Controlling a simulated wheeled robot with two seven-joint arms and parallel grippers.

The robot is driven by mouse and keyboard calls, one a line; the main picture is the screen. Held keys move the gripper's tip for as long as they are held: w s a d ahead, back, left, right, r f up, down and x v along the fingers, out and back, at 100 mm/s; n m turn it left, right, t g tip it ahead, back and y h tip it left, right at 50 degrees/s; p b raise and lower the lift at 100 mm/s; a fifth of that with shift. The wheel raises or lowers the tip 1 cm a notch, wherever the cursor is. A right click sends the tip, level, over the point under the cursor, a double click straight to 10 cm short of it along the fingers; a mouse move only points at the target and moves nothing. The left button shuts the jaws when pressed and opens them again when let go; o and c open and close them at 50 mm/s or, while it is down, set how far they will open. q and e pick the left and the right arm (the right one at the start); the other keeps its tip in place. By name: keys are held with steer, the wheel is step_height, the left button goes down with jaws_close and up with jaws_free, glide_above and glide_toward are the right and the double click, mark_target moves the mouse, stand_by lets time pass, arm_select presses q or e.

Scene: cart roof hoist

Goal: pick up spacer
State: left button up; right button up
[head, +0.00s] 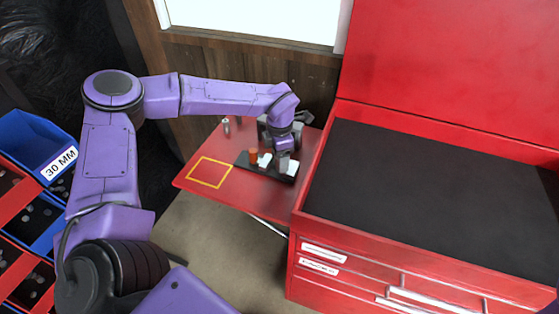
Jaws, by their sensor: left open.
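A black tray (243,163) lies on the red side shelf (232,195). On it stand a small orange-brown cylinder (253,155) and a small white piece (265,160). I cannot tell which of the small parts is the spacer. My left gripper (283,166) points down over the right part of the tray, just right of the white piece. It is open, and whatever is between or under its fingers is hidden. A pale patch (293,168) shows beside it on the tray. My right gripper is not in view.
A yellow square outline (210,172) marks an empty area of the shelf left of the tray. A small metallic part (226,125) stands at the back. The red tool chest (430,215) rises close on the right. Blue bins (33,143) stand far left.

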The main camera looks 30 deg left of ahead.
arm_select(q)
jaws_close()
steer(key=shift+r, duration=0.1)
